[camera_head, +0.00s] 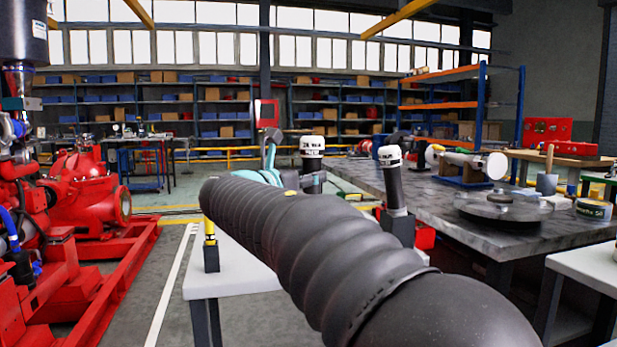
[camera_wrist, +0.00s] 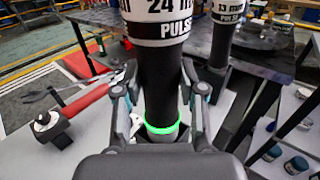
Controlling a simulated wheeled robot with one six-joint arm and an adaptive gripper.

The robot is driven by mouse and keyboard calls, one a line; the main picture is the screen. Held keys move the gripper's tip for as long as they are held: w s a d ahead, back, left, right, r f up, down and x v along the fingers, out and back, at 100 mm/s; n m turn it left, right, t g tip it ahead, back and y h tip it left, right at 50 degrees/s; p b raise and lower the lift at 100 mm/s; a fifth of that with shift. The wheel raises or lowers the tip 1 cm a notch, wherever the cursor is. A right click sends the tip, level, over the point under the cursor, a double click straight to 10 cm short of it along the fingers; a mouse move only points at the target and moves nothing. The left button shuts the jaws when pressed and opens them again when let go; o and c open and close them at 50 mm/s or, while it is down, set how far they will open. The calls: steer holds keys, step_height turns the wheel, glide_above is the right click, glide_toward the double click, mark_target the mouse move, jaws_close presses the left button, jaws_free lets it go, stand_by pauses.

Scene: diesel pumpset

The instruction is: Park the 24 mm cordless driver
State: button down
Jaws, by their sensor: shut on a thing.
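The 24 mm driver (camera_wrist: 160,85) is a black upright cylinder with a white cap marked "24 m" and "PULSE", and a lit green ring low on its body. My gripper (camera_wrist: 160,98) is shut on it, one finger on each side. In the head view the driver (camera_head: 312,150) stands upright behind my arm; its foot is largely hidden, so I cannot tell what it rests on. A second driver (camera_head: 392,175), marked 13 mm in the wrist view (camera_wrist: 226,40), stands in a dark holder (camera_head: 398,227) to the right, slightly tilted in the head view.
A white table (camera_head: 238,285) lies under my arm. A red-handled tool (camera_wrist: 85,97) and pliers (camera_wrist: 48,92) lie left of the driver. A small yellow-topped tool stands in a block (camera_head: 211,258) at the table's left edge. A grey workbench (camera_head: 450,210) is at right, red pump machinery (camera_head: 85,195) at left.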

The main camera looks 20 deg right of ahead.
steer(key=shift+f+b, duration=0.6)
steer(key=shift+f, duration=0.3)
stand_by(0.4)
steer(key=c, duration=0.6)
jaws_free()
steer(key=shift+f, duration=0.15)
steer(key=shift+a, duration=0.1)
steer(key=v, duration=1.2)
steer(key=shift+s, duration=0.1)
